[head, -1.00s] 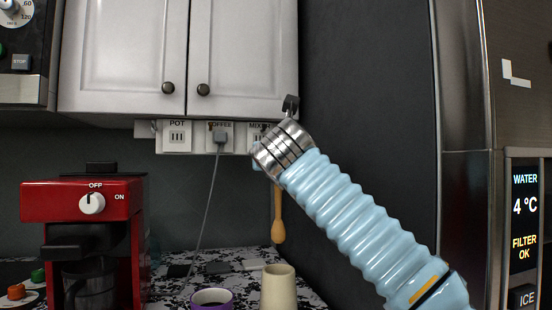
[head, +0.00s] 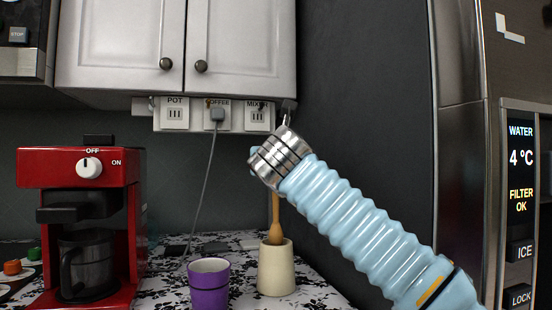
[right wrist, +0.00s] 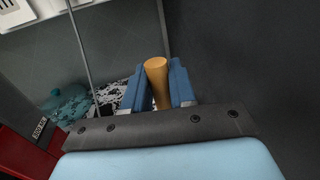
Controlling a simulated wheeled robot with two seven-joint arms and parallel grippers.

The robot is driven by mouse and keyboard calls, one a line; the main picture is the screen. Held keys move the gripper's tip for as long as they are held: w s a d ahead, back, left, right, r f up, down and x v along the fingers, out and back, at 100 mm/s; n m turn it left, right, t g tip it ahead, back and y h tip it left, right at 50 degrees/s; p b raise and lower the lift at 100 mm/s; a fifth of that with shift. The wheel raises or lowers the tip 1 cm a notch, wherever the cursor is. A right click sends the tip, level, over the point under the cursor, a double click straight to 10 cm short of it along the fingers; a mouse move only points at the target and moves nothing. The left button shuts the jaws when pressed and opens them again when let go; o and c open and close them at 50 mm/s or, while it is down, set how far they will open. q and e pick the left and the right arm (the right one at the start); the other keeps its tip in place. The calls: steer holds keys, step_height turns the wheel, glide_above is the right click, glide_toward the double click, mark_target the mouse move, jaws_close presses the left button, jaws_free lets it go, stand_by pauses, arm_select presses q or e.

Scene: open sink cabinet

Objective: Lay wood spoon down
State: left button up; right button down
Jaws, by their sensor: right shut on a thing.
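The wood spoon (head: 276,221) hangs upright, head down. Its lower end overlaps the mouth of a cream holder (head: 276,272) on the counter; I cannot tell how far inside it is or whether it touches. My right gripper (right wrist: 163,88) is shut on the spoon's handle, whose end (right wrist: 157,72) stands up between the blue fingers in the right wrist view. In the head view most of the fingers are hidden behind my wrist, above the holder. My left gripper is not in view.
A purple cup (head: 209,285) stands just left of the holder. A red coffee machine (head: 80,215) is at the left, with a cord (head: 207,190) from the wall socket. White cabinets (head: 130,50) hang above. A dark wall (head: 360,120) and a fridge (head: 520,190) bound the right.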

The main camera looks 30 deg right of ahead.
mark_target(276, 200)
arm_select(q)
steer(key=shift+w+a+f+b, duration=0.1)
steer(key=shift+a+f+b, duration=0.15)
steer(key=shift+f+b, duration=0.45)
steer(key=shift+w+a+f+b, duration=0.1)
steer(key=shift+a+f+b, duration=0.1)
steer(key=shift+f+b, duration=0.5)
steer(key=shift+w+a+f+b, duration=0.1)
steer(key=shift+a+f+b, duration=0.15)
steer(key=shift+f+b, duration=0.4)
arm_select(e)
steer(key=shift+f, duration=3)
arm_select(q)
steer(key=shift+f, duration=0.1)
arm_select(e)
steer(key=shift+f, duration=1)
steer(key=c, duration=0.8)
jaws_free()
steer(key=shift+c, duration=0.2)
steer(key=shift+s, duration=0.1)
